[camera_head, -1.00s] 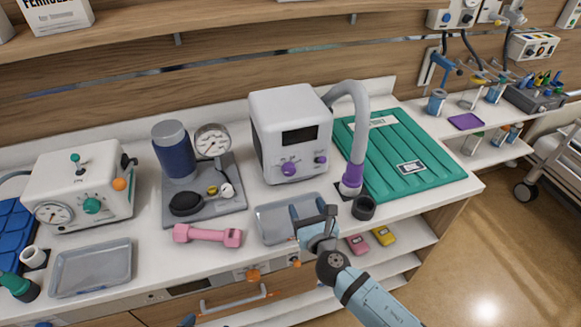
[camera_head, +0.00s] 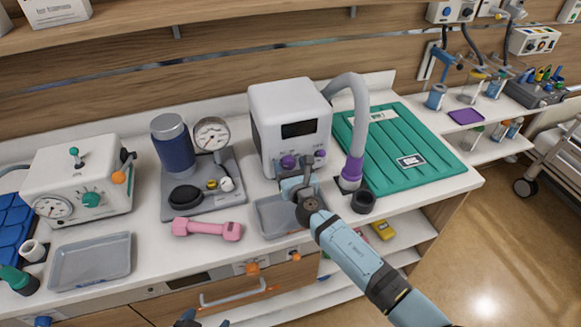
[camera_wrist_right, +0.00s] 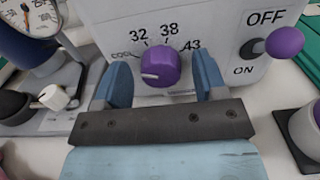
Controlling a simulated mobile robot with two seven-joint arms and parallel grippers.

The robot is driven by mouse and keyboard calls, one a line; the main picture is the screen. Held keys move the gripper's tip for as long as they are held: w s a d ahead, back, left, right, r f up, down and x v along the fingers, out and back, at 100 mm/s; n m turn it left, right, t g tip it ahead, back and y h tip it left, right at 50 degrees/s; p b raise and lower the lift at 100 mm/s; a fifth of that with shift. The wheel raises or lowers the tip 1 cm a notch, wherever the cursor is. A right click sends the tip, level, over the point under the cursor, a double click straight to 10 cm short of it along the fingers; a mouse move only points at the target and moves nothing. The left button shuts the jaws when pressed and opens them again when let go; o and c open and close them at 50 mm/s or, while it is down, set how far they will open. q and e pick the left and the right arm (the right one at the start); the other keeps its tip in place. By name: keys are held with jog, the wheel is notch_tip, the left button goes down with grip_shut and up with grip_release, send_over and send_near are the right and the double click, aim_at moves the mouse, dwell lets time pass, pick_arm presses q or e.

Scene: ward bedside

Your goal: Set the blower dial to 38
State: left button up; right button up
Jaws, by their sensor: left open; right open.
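The blower (camera_head: 290,115) is a white box with a dark display and a grey hose on the counter. Its purple dial (camera_head: 288,161) is on the front; the right wrist view shows the dial (camera_wrist_right: 160,67) below the labels COOL, 32, 38 and 43. The dial's white pointer line points left and slightly down, on the COOL side, away from 38. My right gripper (camera_head: 298,180) is open just in front of the dial; in the wrist view its blue fingers (camera_wrist_right: 163,80) stand on either side of it, apart from it. My left gripper (camera_head: 190,321) is open at the bottom edge, mostly cut off.
A purple-tipped OFF/ON switch (camera_wrist_right: 284,43) is right of the dial. A grey tray (camera_head: 275,215) lies under my right gripper. A pink dumbbell (camera_head: 207,229), a blue cylinder with gauge (camera_head: 173,147) and a white machine with a teal knob (camera_head: 80,178) stand left. A dark cup (camera_head: 363,203) is right.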

jog(key=c, duration=0.9)
jog(key=m+b, duration=0.2)
jog(key=m, duration=0.1)
jog(key=shift+f+m, duration=0.15)
jog(key=shift+m, duration=0.15)
jog(key=m+b, duration=0.2)
jog(key=m, duration=0.3)
jog(key=shift+d+m+b, duration=0.1)
jog(key=shift+m+b, duration=0.2)
jog(key=m+b, duration=0.1)
jog(key=m, duration=0.3)
jog(key=shift+f, duration=0.1)
jog(key=shift+d+m+b, duration=0.1)
jog(key=shift+m+b, duration=0.55)
jog(key=shift+m, duration=1.65)
